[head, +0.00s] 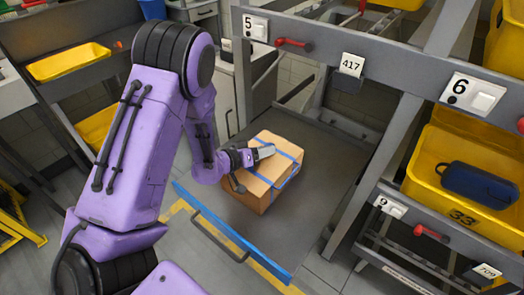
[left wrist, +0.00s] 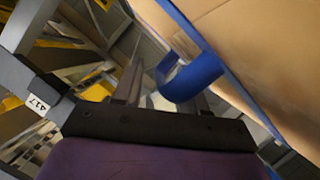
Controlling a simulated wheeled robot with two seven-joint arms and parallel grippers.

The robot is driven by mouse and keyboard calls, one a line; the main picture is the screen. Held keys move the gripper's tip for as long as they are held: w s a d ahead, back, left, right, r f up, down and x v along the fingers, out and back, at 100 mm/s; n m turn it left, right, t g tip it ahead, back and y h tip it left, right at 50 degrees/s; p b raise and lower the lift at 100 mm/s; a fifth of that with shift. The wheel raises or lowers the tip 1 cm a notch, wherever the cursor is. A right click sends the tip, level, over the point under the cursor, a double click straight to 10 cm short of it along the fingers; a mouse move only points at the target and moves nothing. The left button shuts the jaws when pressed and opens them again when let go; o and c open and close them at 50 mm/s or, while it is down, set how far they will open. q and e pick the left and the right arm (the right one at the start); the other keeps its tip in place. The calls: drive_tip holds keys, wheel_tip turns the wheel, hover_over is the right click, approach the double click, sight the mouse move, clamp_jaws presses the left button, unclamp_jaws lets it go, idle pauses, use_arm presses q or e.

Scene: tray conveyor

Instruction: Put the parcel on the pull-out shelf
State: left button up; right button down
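The parcel (head: 275,187) is a brown cardboard box with blue straps. It appears upright on the grey pull-out shelf (head: 325,165), near its left side. The shelf is drawn out and has a blue front edge and a bar handle. My left gripper (head: 258,155) is at the top of the parcel. In the left wrist view its fingers (left wrist: 160,88) stand apart, with a blue strap loop (left wrist: 195,78) by the right finger and the parcel's cardboard side (left wrist: 265,60) close at the right. Whether the loop touches the finger is unclear. My right gripper is out of view.
Grey rack posts stand right of the shelf, with labels such as 417 (head: 352,65) and 6. A yellow bin (head: 430,160) at the right holds a dark blue case (head: 480,185). Yellow trays (head: 68,62) stand at the left. The shelf's right part is clear.

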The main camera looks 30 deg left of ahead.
use_arm(q)
drive_tip(key=b+v, duration=0.1)
drive_tip(key=v, duration=1.1)
drive_tip(key=shift+r+b, duration=0.1)
drive_tip(key=shift+b, duration=0.25)
